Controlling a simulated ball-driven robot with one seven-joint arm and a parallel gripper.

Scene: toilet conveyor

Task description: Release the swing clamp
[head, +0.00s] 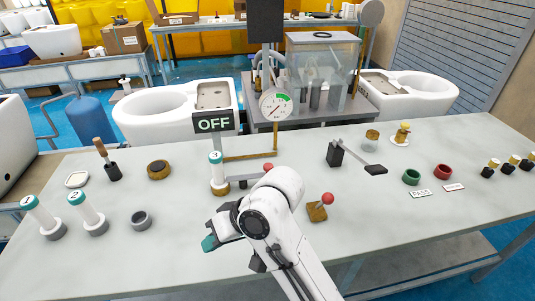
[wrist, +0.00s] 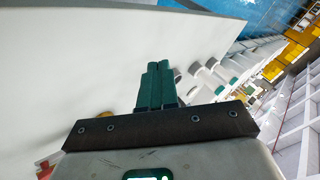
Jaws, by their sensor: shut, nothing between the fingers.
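My gripper (head: 209,243) is shut and empty, low over the front middle of the grey table. Its two green fingers also show pressed together in the wrist view (wrist: 155,80). A black block with a grey arm and a dark flat end (head: 375,169) stands right of the middle; it looks like the swing clamp, but I cannot be sure. My gripper is well to the left of it and nearer, not touching it. A red ball knob (head: 268,167) shows behind my arm, its base partly hidden.
A red-knobbed lever on a brass base (head: 317,212) stands just right of my arm. The front right tabletop is clear.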

